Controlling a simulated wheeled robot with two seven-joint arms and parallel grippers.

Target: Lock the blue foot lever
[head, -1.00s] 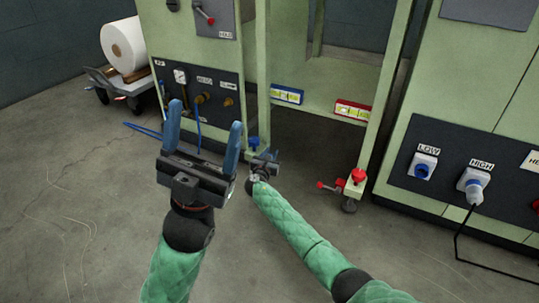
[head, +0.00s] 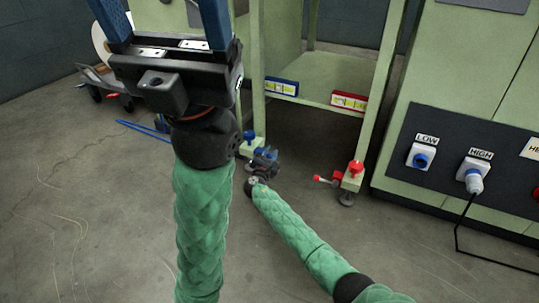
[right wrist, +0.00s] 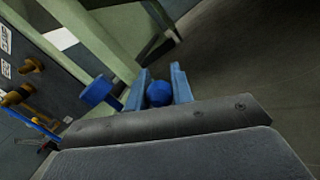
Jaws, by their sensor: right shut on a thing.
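The blue foot lever's ball end (right wrist: 158,93) sits between the two blue fingers of my right gripper (right wrist: 160,82) in the right wrist view. My right gripper is shut on it. In the head view my right gripper (head: 265,157) is low at the foot of the left green post and hides most of the lever. A blue knob (head: 248,136) tops that foot; it also shows left of the fingers in the right wrist view (right wrist: 97,92). My left gripper (head: 165,22) is raised close to the head camera, fingers wide apart and empty, tips cut off.
A red foot lever (head: 325,180) and red knob (head: 356,168) are on the right post's foot. Blue (head: 281,86) and red (head: 349,101) framed labels are on the crossbar. A panel with sockets (head: 420,157) stands right. A cart (head: 103,82) is at left. Floor in front is open.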

